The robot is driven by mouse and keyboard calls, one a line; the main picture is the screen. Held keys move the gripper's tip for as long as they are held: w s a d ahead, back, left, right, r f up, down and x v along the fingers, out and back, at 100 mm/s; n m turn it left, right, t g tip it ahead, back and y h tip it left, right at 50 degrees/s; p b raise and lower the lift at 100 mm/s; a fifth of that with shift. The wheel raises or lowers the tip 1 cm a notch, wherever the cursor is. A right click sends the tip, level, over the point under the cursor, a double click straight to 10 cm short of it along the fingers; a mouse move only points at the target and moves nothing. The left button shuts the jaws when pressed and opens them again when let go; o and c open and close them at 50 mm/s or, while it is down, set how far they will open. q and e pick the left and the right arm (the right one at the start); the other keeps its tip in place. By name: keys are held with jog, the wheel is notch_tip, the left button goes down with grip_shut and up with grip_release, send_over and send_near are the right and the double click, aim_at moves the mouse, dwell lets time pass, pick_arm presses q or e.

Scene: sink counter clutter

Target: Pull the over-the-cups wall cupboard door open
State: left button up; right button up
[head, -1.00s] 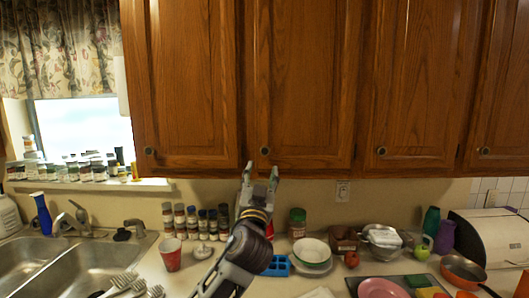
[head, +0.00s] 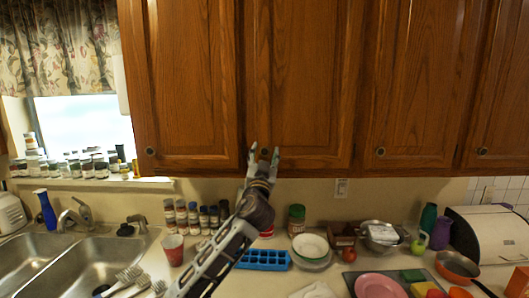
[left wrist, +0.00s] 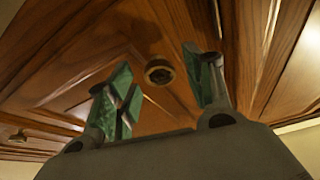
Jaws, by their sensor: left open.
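A row of brown wooden wall cupboard doors runs across the head view, each with a small round knob low on it. The second door from the left (head: 300,80) is closed. Its knob (left wrist: 159,72) shows between my left gripper's fingers in the left wrist view. My left gripper (head: 264,150) is open, pointing up at that door's lower left corner, with one finger to each side of the knob. Its green-padded fingers show in the left wrist view (left wrist: 157,65). I cannot tell whether they touch the knob. My right gripper is not in view.
Below are a double sink (head: 75,262), a red cup (head: 172,250), spice jars (head: 192,217), a blue tray (head: 263,260), stacked bowls (head: 311,247), a pan (head: 458,265) and a white bread box (head: 492,236). The other doors, such as the leftmost (head: 185,80), are closed.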

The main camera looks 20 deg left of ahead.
pick_arm(q)
jog(key=shift+w+r, duration=0.15)
jog(key=shift+w, duration=0.2)
grip_shut()
dwell(0.3)
